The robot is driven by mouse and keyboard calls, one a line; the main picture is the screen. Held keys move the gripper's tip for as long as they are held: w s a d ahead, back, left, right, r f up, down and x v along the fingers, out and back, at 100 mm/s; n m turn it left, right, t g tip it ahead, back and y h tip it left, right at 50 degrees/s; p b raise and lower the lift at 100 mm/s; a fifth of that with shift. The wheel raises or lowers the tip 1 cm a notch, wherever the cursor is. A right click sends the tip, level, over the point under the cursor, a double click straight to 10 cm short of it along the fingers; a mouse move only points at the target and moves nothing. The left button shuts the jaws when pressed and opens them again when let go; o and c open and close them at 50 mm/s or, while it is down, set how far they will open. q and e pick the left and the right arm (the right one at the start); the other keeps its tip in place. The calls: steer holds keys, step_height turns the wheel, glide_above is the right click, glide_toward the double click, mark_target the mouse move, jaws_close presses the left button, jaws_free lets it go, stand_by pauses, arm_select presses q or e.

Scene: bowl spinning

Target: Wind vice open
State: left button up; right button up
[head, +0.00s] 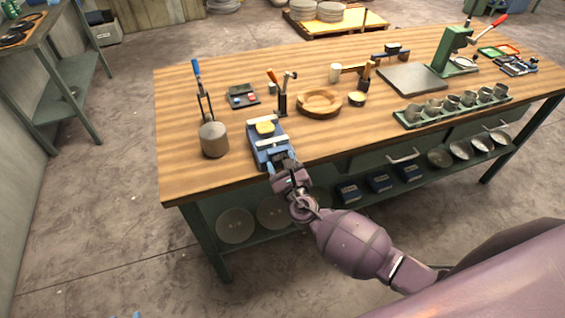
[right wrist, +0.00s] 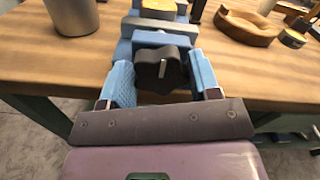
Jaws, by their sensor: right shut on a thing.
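The blue vice (head: 267,143) stands at the front edge of the wooden bench. A yellowish piece (head: 265,128) sits at its jaws; I cannot tell how tightly it is held. My right gripper (head: 285,172) is at the vice's front end. In the right wrist view the vice (right wrist: 150,38) runs away from me, and its dark lobed knob (right wrist: 161,70) lies between the blue fingertips of my right gripper (right wrist: 164,82). The fingers are shut on the knob's sides. My left gripper is not in view.
A grey cylinder (head: 214,140) stands left of the vice. A wooden bowl (head: 319,104) and a tool holder (head: 282,103) are behind it. A rack of small cups (head: 452,106) stands to the right. Bare bench top lies right of the vice.

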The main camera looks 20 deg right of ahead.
steer(key=shift+f, duration=0.1)
stand_by(0.3)
steer(key=o, duration=0.9)
steer(key=s, duration=0.5)
steer(key=s+b, duration=0.1)
steer(key=s, duration=0.5)
steer(key=shift+d, duration=0.2)
